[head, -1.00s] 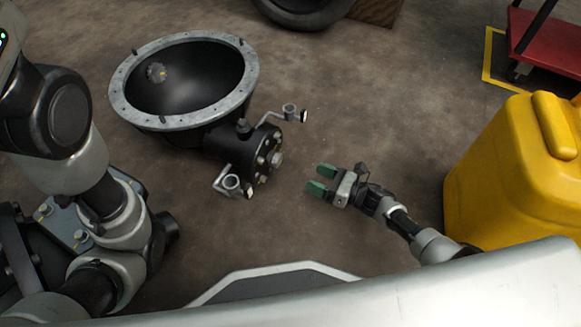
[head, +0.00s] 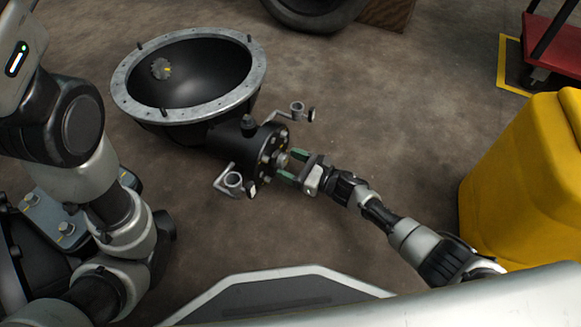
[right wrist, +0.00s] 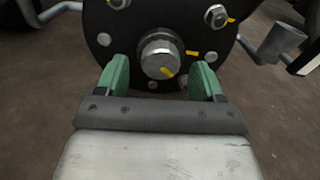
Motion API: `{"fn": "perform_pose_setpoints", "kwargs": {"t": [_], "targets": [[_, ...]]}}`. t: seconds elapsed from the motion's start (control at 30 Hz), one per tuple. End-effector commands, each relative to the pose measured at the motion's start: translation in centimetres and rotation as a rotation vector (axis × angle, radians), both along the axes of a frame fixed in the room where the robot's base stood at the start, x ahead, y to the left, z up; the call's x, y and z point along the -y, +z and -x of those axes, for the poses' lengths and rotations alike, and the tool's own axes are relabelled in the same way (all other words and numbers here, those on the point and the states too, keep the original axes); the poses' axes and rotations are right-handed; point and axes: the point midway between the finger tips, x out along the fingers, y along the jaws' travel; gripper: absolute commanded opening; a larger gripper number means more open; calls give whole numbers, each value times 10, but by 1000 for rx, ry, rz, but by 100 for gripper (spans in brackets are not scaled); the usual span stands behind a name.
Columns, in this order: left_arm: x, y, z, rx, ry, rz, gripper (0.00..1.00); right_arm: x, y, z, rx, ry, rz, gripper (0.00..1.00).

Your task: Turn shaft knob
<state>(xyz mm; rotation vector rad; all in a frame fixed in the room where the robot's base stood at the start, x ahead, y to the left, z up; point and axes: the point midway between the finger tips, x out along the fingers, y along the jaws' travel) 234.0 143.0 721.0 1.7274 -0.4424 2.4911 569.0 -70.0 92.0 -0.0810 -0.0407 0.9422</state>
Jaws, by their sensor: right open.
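The shaft knob (right wrist: 160,56) is a silver round hub with a yellow mark, at the centre of a black bolted flange (right wrist: 110,50). In the head view the flange (head: 266,150) ends a black housing with a large grey-rimmed bowl (head: 118,88). My right gripper (head: 292,167) is at the flange face with its green fingers pointing at the knob. In the right wrist view the open right gripper (right wrist: 160,78) has one finger on each side of the knob's lower part, with gaps visible. My left arm shows at the left, but its gripper is out of view.
Two grey bracket arms with rings (head: 232,181) (head: 297,108) stick out beside the flange. A yellow container (head: 520,185) stands right of my right arm. A red cart (head: 553,45) is at the upper right. Bare floor (head: 400,110) lies between.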

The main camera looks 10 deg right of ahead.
Motion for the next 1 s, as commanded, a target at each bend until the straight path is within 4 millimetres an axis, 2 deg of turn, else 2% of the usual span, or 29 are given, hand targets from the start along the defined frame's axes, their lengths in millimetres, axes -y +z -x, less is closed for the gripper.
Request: {"fn": "perform_pose_setpoints", "kwargs": {"t": [0.3, 0.63, 1.0], "targets": [[0, -1, 0, 0, 0, 0, 49, -2, 1, -2, -1, -1, -1, 68], [0, -1, 0, 0, 0, 0, 49, -2, 1, -2, -1, 0, -1, 19], [0, -1, 0, 0, 0, 0, 49, -2, 1, -1, -56, -1, -41, 19]]}}
